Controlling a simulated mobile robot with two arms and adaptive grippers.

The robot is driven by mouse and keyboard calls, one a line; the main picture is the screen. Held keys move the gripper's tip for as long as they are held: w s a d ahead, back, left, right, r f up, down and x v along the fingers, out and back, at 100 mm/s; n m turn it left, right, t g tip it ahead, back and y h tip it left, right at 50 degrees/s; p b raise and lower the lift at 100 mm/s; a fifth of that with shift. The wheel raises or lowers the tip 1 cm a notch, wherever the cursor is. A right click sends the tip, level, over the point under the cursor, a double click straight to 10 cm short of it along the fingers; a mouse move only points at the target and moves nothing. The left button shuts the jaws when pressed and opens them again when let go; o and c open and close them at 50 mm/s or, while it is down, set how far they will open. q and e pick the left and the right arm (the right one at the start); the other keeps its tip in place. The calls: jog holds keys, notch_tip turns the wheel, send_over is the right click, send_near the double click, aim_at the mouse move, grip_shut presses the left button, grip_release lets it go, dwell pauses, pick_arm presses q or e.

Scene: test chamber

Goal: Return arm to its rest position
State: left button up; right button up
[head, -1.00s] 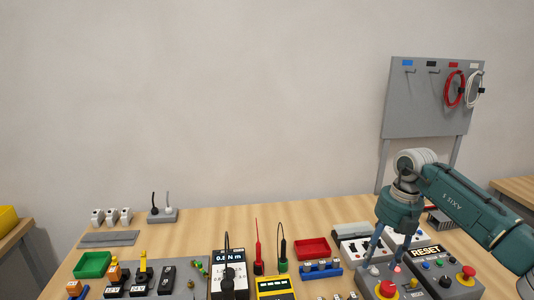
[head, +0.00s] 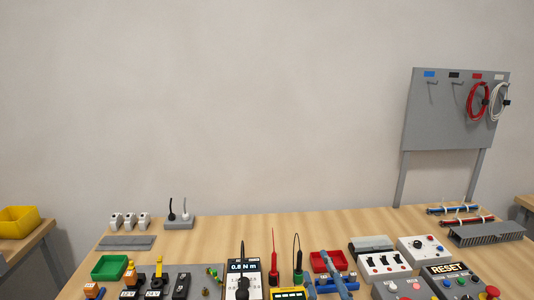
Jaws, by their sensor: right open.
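My left arm and gripper are not in view.
The wooden bench (head: 225,232) holds a meter (head: 242,270), red and green probes, a green tray (head: 109,267), switch boxes (head: 422,249) and a RESET panel (head: 451,280). A pegboard (head: 440,125) stands behind. The bench's back middle strip is clear.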

jog(key=s+d+f+m+g+h, duration=0.3)
jog(key=s+d+f+g, duration=0.15)
jog(key=s+f, duration=0.5)
jog(key=s+d+f+m+g+y, duration=0.1)
jog(key=s+f+g, duration=0.5)
jog(key=s, duration=0.5)
jog(key=s+d+f+m+g, duration=0.1)
jog(key=s+f+g, duration=0.2)
jog(key=s+f, duration=0.65)
jog(key=s+f+g+b, duration=0.1)
jog(key=s+f, duration=0.2)
jog(key=f, duration=1.1)
jog(key=s+f+g+b, duration=0.1)
jog(key=s+f, duration=0.1)
jog(key=f, duration=1.2)
jog(key=s+d+f+b, duration=0.2)
jog(key=s+d+f, duration=0.1)
jog(key=s+f, duration=1.3)
jog(key=shift+s+d+f+g, duration=0.2)
jog(key=shift+s+g, duration=0.25)
jog(key=shift+s, duration=0.05)
